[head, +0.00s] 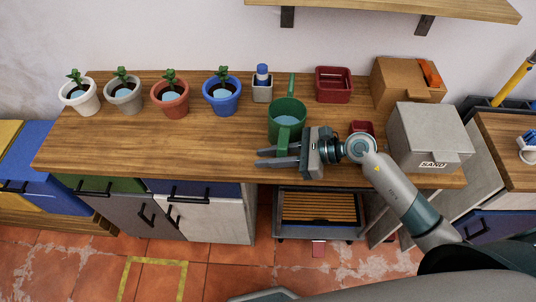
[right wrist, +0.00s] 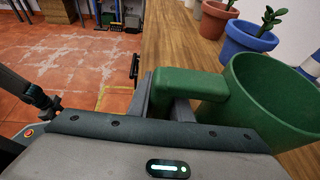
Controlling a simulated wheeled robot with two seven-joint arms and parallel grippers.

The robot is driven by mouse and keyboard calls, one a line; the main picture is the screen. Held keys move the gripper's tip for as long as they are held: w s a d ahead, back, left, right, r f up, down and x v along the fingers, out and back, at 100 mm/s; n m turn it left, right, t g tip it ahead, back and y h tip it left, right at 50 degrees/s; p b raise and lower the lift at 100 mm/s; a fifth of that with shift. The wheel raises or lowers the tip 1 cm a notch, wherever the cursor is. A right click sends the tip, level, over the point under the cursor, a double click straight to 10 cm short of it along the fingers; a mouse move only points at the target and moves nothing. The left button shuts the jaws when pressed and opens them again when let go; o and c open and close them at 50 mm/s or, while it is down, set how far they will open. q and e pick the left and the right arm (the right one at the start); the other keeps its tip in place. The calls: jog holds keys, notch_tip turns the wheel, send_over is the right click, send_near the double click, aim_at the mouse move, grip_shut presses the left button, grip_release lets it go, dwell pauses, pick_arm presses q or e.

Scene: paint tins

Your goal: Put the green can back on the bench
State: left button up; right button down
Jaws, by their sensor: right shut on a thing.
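The green can (head: 287,112), a watering can with a long spout and a handle, is upright over the front middle of the wooden bench (head: 190,150). I cannot tell whether its base touches the top. My right gripper (head: 277,157) comes in from the right and is shut on the can's handle (head: 283,141). In the right wrist view the can (right wrist: 262,95) is at the right, with its handle (right wrist: 190,95) between the fingers. The can's lower part is partly hidden. My left gripper is not in view.
Several potted plants stand along the back left, the blue pot (head: 222,98) nearest the can. The bench's front left is clear.

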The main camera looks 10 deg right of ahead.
jog(key=c, duration=2)
grip_release()
jog(key=shift+s+f, duration=0.1)
jog(key=shift+f, duration=0.05)
jog(key=o, duration=0.4)
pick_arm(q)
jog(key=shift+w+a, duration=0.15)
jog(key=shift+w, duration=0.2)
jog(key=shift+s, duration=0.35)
pick_arm(e)
jog(key=shift+f, duration=0.1)
